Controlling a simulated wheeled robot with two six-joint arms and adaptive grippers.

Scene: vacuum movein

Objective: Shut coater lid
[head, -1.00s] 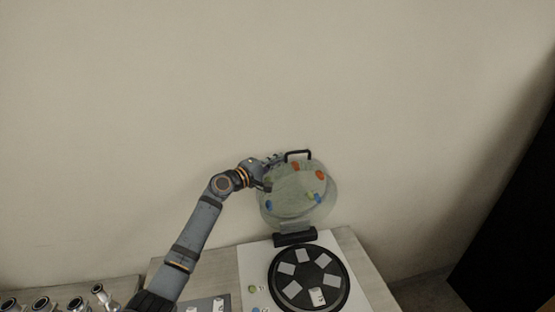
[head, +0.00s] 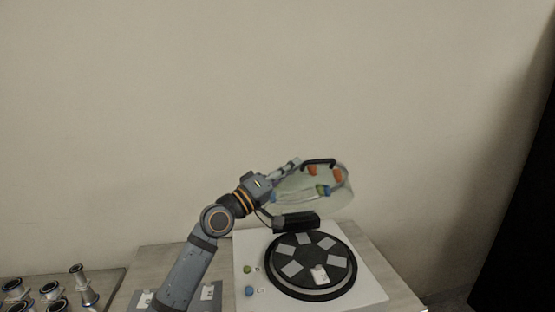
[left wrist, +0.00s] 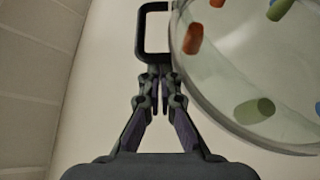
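The coater lid (head: 305,196) is a clear round dome with orange, green and blue knobs and a black handle (head: 319,161). It is tilted up from its hinge at the back of the white coater (head: 245,270). My left gripper (head: 292,165) is at the lid's upper left, beside the handle. My right gripper is not in view.
The coater's round black plate (head: 312,263) carries several grey squares. Green and blue knobs (head: 248,269) are on its front left. Metal pipe fittings (head: 83,287) stand on the surface at left. A plain wall is behind, and a dark object (head: 525,220) stands at right.

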